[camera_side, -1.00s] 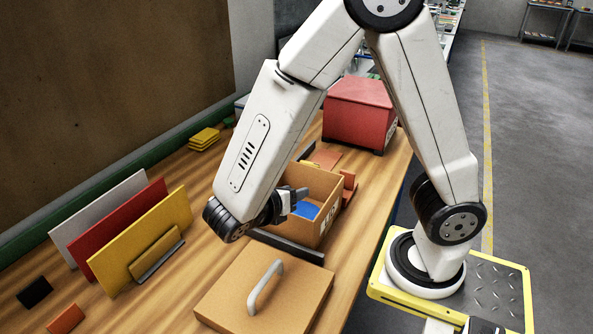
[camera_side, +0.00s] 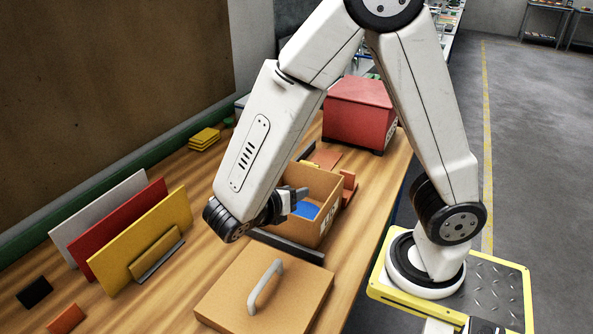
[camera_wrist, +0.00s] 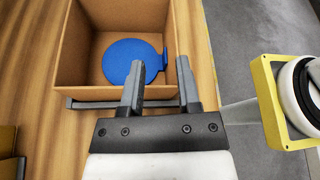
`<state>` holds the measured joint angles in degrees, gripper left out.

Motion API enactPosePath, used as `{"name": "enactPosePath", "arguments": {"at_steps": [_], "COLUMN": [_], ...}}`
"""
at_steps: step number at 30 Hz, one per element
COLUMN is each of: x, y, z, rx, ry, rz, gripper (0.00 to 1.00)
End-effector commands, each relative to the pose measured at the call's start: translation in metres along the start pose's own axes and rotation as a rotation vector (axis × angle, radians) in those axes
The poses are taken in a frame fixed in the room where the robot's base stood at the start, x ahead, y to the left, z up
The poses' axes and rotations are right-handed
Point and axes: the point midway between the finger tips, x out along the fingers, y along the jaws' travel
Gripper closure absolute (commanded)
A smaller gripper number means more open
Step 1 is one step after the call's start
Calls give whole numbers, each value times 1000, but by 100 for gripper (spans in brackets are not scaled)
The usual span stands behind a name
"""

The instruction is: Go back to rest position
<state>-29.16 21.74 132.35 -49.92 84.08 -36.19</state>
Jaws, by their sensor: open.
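My gripper (camera_side: 294,194) is at the near left side of an open brown box (camera_side: 325,185) on the wooden table, with its fingers at the box's opening in the side view. In the wrist view my gripper (camera_wrist: 160,85) has two grey fingers spread apart with nothing between them. A blue round piece with a small tab (camera_wrist: 130,62) lies on the floor of the box (camera_wrist: 75,60). It also shows in the side view as a blue patch (camera_side: 306,210), partly hidden by my gripper.
A brown lid with a grey handle (camera_side: 230,290) lies in front of the box. Grey, red and yellow panels (camera_side: 165,225) stand at left. A red bin (camera_side: 358,108) stands behind. Yellow pieces (camera_side: 205,138) lie near the wall. A dark bar (camera_side: 295,247) lies along the box's near side.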

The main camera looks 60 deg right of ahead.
Motion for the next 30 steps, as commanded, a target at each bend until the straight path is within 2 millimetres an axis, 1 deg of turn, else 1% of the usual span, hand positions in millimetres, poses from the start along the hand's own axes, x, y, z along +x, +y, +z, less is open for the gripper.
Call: {"name": "enactPosePath", "arguments": {"at_steps": [5, 21, 27, 30], "x": [16, 79, 95, 99], "y": [0, -1, 0, 0], "z": [0, 0, 0, 0], "rx": [0, -1, 0, -1], "ry": [0, 0, -1, -1], "rz": [-4, -4, -3, -2], "gripper": [58, 58, 58, 58]}}
